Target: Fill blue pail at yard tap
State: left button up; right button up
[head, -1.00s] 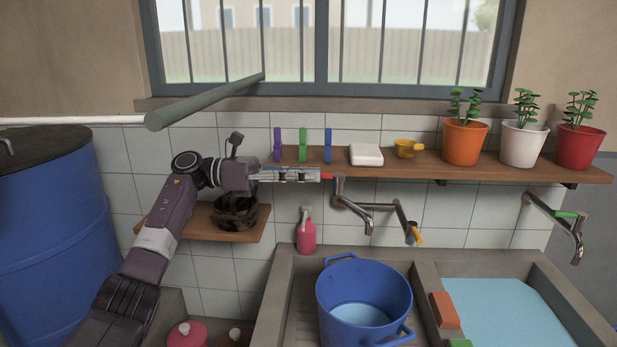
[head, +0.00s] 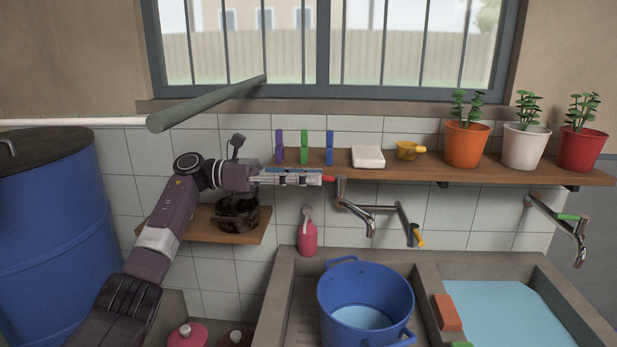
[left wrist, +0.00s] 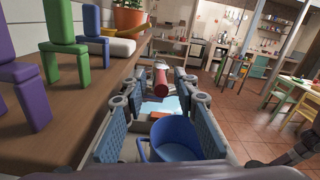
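The blue pail (head: 341,308) stands upright in the left sink basin, with pale water showing low inside it. A wall tap with a red handle (head: 329,179) has its metal spout (head: 370,222) above the pail. I see no stream falling from it. My left gripper (head: 321,178) is level in front of the shelf, pointing right, its tips close to the red handle. In the left wrist view its padded fingers (left wrist: 161,92) are spread, with the red handle (left wrist: 161,84) in line with the gap and not visibly gripped. The pail (left wrist: 175,138) shows below. My right gripper is not in view.
Taps with yellow (head: 420,240) and green (head: 568,217) handles are further right. A pink bottle (head: 308,238) stands below my gripper.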

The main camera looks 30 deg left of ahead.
pick_arm(q)
jog(key=v, duration=1.2)
jog(key=shift+d+f, duration=0.1)
jog(key=shift+f, duration=0.05)
